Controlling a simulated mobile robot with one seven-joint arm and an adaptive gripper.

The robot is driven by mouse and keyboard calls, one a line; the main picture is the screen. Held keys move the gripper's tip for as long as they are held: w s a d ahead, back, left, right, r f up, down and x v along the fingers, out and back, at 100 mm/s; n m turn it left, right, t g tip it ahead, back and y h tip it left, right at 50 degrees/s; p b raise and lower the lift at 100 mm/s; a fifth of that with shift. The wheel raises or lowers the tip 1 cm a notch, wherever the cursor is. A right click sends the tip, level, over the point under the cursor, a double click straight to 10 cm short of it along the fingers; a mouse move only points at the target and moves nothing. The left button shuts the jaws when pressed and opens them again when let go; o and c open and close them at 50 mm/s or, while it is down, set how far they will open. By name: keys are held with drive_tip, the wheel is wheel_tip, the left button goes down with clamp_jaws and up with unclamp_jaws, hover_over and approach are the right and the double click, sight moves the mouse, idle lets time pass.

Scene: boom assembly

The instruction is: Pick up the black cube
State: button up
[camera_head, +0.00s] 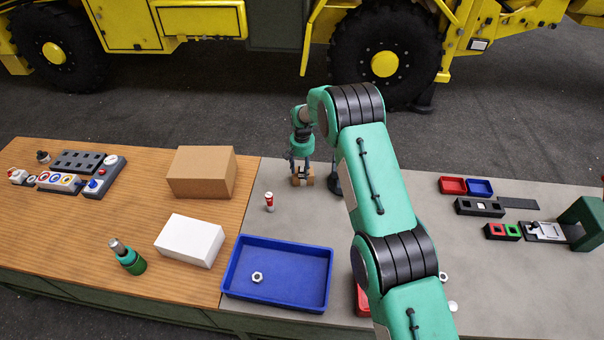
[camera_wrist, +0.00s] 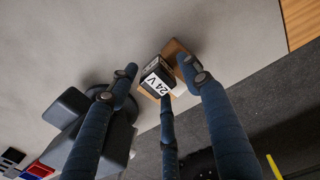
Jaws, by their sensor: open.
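A small dark block with a white "24 V" label (camera_wrist: 157,84) lies between my fingers in the wrist view; it looks like the black cube. Brown block-like surfaces (camera_wrist: 173,50) show right beside it. In the head view, a small brown object (camera_head: 303,177) shows at my fingertips on the grey table, and the dark block is hard to make out there. My gripper (camera_head: 301,172) is open, pointing down around these things. In the wrist view my gripper (camera_wrist: 157,78) has its fingers spread around the block; contact cannot be told.
A dark grey stand (camera_wrist: 72,112) is close by my left finger in the wrist view. A red-and-white small cylinder (camera_head: 269,202) stands nearby. A blue tray (camera_head: 308,252) with a nut, a cardboard box (camera_head: 203,172) and a white box (camera_head: 190,240) lie to the left.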

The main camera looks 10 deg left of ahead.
sight(302, 168)
drive_tip(key=c, duration=1.2)
drive_tip(key=shift+r, duration=0.1)
drive_tip(key=shift+r+b, duration=0.3)
drive_tip(key=shift+r, duration=1.2)
drive_tip(key=shift+s+d+r, duration=0.1)
drive_tip(key=shift+s+r, duration=0.05)
drive_tip(key=shift+s, duration=0.1)
drive_tip(key=s+d+b, duration=0.1)
drive_tip(key=s+d, duration=0.1)
drive_tip(key=s, duration=0.5)
drive_tip(key=s+d+r, duration=0.1)
drive_tip(key=s+d, duration=0.2)
drive_tip(key=s, duration=0.4)
drive_tip(key=shift+s+d+r+b, duration=0.15)
drive_tip(key=shift+s+r+b, duration=0.1)
drive_tip(key=shift+s+b, duration=0.1)
